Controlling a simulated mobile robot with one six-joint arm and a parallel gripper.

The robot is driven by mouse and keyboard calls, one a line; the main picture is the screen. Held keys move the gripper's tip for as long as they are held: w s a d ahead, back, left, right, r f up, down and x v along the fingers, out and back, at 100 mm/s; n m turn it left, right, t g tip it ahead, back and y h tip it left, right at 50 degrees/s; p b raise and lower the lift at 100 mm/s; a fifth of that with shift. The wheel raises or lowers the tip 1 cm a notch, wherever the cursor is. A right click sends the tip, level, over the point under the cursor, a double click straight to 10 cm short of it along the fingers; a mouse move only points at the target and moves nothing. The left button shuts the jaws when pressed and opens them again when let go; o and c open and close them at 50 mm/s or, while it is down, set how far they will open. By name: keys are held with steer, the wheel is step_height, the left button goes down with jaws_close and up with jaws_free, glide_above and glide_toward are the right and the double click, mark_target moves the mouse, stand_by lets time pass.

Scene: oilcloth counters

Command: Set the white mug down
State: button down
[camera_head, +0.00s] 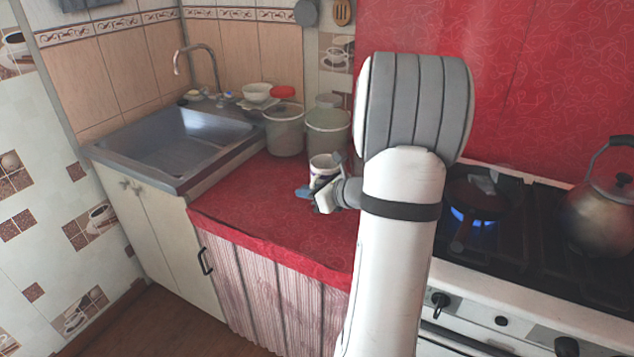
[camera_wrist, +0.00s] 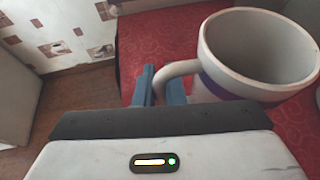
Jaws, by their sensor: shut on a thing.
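The white mug (camera_head: 322,168) is upright at the red oilcloth counter (camera_head: 262,212) in the head view, in front of the tall containers. In the wrist view the mug (camera_wrist: 262,48) shows at the right, with its open rim up and a purple band low on its side. My gripper (camera_head: 317,193) is beside the mug. In the wrist view its blue fingers (camera_wrist: 160,88) are shut on the mug's handle. The mug's base is hidden, so I cannot tell whether it touches the cloth.
Two large containers (camera_head: 285,130) stand behind the mug. A metal sink (camera_head: 180,142) is at the left. At the right a stove has a lit blue burner (camera_head: 470,216) under a pan, and a kettle (camera_head: 602,212). Red cloth is clear left of the mug.

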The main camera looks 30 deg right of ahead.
steer(key=s+d, duration=0.3)
steer(key=b, duration=0.1)
glide_above(325, 234)
step_height(325, 234, down, 6)
steer(key=shift+d+r, duration=0.1)
steer(key=shift+r, duration=0.15)
steer(key=shift+f, duration=2)
steer(key=shift+f+b, duration=0.1)
steer(key=shift+b, duration=0.25)
steer(key=shift+f, duration=0.15)
steer(key=c, duration=1.5)
jaws_free()
